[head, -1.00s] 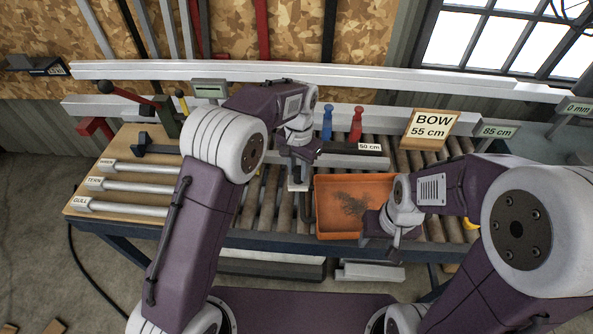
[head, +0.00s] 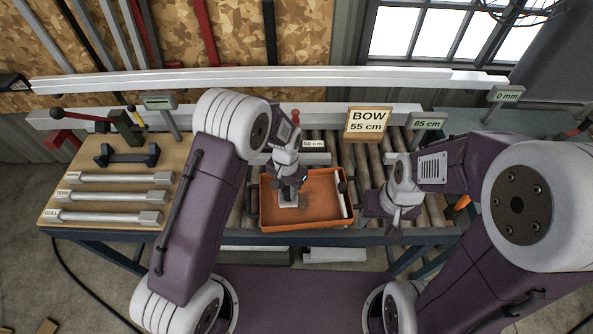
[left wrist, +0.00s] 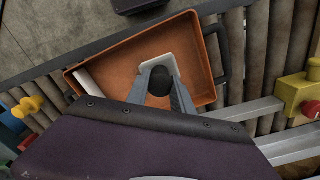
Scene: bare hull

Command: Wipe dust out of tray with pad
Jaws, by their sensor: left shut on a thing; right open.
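The orange tray (head: 327,222) lies on the roller bench; it also shows in the left wrist view (left wrist: 117,68). My left gripper (head: 288,190) is inside the tray, shut on the pad's dark knob (left wrist: 160,82). The pad's pale base (head: 288,201) is on or just above the tray floor, left of the middle; the base also shows in the left wrist view (left wrist: 178,64). A faint dark patch of dust (head: 313,194) shows right of the pad. My right gripper (head: 391,218) is open and empty, right of the tray.
A white strip (head: 344,203) lies along the tray's right end, beside a dark handle. Labelled bars (head: 115,197) lie on the wooden board at left. A BOW sign (head: 368,124) and white rails (head: 270,80) stand behind. Bare rollers lie right of the tray.

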